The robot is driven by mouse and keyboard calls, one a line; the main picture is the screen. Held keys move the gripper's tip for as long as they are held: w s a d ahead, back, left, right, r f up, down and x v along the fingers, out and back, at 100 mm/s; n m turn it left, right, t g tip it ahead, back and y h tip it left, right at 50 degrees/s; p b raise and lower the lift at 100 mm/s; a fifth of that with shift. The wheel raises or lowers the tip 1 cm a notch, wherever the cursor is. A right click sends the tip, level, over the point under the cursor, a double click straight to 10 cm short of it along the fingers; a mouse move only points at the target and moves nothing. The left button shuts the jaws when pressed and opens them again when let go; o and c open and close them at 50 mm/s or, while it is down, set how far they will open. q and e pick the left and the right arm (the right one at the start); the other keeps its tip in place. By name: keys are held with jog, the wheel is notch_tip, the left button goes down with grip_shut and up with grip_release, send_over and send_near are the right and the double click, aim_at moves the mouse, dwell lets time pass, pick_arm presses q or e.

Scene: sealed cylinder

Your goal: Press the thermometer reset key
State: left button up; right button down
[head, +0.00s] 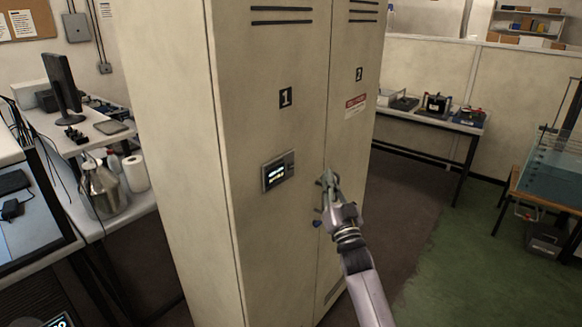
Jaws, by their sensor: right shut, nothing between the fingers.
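A small panel with a lit display (278,171) is set in the front of the beige locker (185,130), on the door marked 1. My right gripper (328,180) is in front of the locker, to the right of the panel and slightly lower, near the seam between doors 1 and 2. Its fingers are shut and hold nothing. A gap shows in the picture between the fingertips and the panel. My left gripper is not in view.
A cluttered workbench (115,205) with a monitor (62,88) and a metal flask (100,190) stands at the left. A table with devices (425,119) is at the back right, and a glass tank (552,165) is at the far right.

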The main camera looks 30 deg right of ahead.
aim_at(291, 166)
jog(key=w+a+b, duration=0.3)
jog(key=w+b, duration=0.1)
jog(key=w, duration=0.4)
jog(key=shift+a+b, duration=0.2)
jog(key=shift+b, duration=0.15)
jog(key=shift+w, duration=0.1)
dwell(1.1)
jog(key=shift+w+a+b, duration=0.15)
jog(key=shift+w+b, duration=0.2)
jog(key=shift+w+a+b, duration=0.15)
jog(key=shift+w+b, duration=0.15)
jog(key=shift+b, duration=0.05)
dwell(0.5)
dwell(0.4)
jog(key=shift+s+d+p, duration=0.35)
jog(key=shift+s+p, duration=0.2)
jog(key=shift+s, duration=0.2)
